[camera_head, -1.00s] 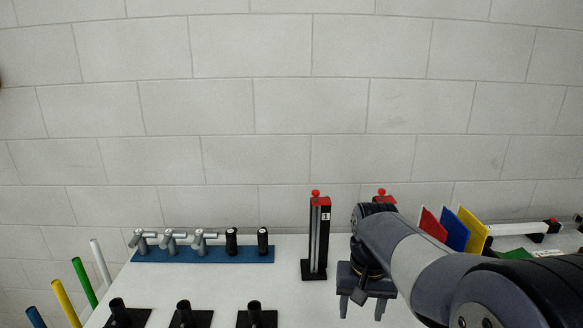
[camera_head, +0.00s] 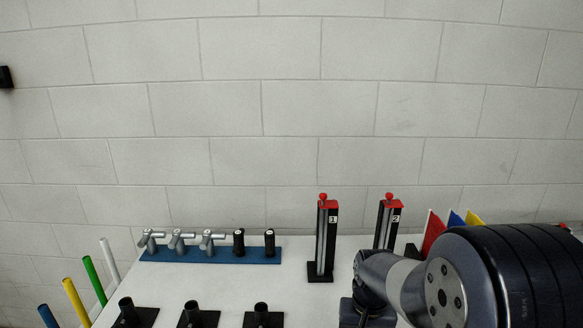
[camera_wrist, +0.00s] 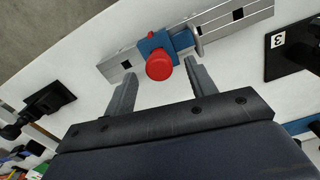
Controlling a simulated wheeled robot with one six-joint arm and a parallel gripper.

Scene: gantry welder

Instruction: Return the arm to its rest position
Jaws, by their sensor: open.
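My arm reaches in from the lower right in the head view, over the white table (camera_head: 300,250). My gripper hangs at the lower edge of that view, with its fingertips cut off. In the wrist view my gripper (camera_wrist: 160,88) is open, its two fingers spread with nothing held between them. Beyond the fingertips is a grey metal rail (camera_wrist: 238,22) with a blue block (camera_wrist: 157,42) and a round red knob (camera_wrist: 159,66). I cannot tell whether the fingers touch any of it.
Black posts with red tops, marked 1 (camera_head: 322,240) and 2 (camera_head: 388,222), stand behind my arm. A blue strip (camera_head: 262,251) holds grey fittings and black cylinders. Black stands (camera_head: 262,315) line the front. Colored panels (camera_head: 433,231) stand at right; colored rods (camera_head: 94,279) at left.

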